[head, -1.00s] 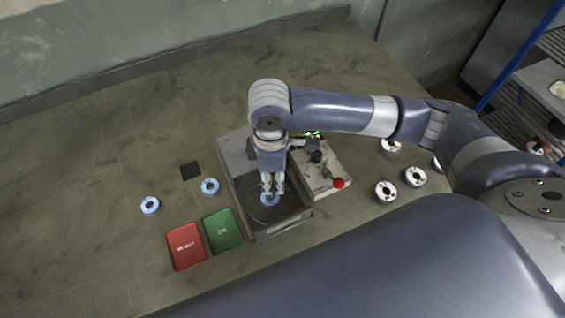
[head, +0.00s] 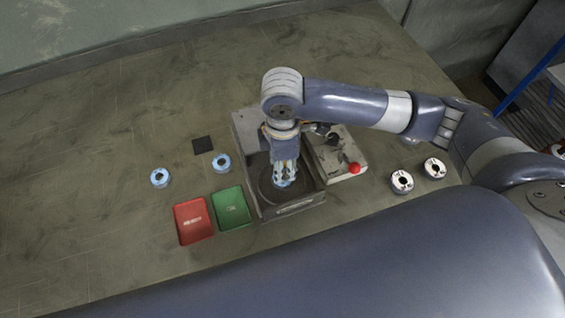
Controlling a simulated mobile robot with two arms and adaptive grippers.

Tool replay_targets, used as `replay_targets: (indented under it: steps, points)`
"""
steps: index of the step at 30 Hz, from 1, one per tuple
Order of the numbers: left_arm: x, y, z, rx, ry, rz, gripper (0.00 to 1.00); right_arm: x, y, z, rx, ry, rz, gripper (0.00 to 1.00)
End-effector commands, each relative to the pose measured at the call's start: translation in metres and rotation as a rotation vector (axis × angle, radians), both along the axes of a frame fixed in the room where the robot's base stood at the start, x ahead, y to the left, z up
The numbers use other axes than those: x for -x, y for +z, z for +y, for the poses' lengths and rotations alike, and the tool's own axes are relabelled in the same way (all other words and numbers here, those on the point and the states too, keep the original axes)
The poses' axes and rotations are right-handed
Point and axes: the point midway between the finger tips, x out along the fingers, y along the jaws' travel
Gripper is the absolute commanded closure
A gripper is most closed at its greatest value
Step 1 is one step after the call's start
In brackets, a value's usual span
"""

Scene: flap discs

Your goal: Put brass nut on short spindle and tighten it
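My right gripper (head: 285,183) comes in from the right and points straight down over the dark round plate (head: 267,192) of the grey machine (head: 295,208). Something light blue shows between and around its fingertips. It is too small to tell whether the fingers are shut on it or only around it. The spindle is hidden under the gripper. I cannot make out a brass nut in this view. My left gripper is not in view.
Two blue rings (head: 160,178) (head: 221,163) lie left of the machine near a black square (head: 202,145). A control box with a red button (head: 355,168) and pale discs (head: 402,182) (head: 434,168) are at right.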

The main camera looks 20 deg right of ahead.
Motion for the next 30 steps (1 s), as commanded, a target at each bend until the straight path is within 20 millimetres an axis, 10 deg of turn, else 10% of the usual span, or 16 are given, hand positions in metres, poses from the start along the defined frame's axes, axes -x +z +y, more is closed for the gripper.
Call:
replay_targets:
  steps: [30]
  points:
    - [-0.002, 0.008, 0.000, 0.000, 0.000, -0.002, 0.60, 0.000, -0.002, 0.000, 0.000, 0.000, 0.000, 0.93]
